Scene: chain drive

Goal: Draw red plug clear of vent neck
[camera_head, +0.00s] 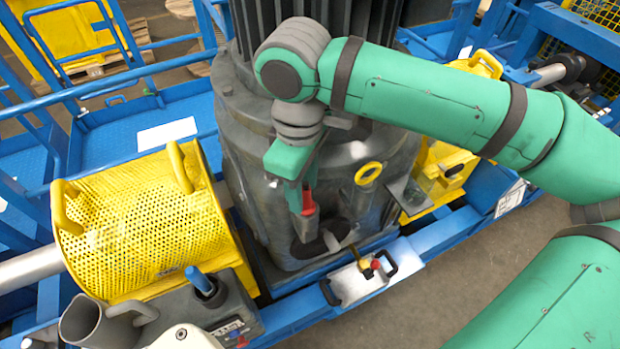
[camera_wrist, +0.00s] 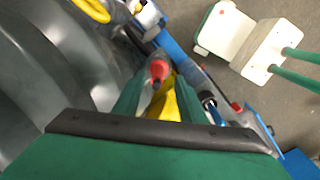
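The red plug (camera_head: 308,201) shows at the tip of my gripper (camera_head: 300,203), in front of the big grey housing. In the wrist view the red plug (camera_wrist: 158,70) sits between the tips of my two green fingers (camera_wrist: 160,80), which appear closed against its sides. The fingers cover part of the plug. I cannot make out the vent neck clearly, nor whether the plug's lower end is inside it. A dark oval patch (camera_head: 309,248) and a small grey piece lie below the gripper on the housing.
The grey housing (camera_head: 240,150) fills the middle. A yellow ring handle (camera_head: 368,173) stands right of the gripper. A yellow perforated guard (camera_head: 145,225) is at left. A pale plate (camera_head: 355,284) with black handles lies below, on the blue frame (camera_head: 440,232). Open floor (camera_head: 480,262) is at lower right.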

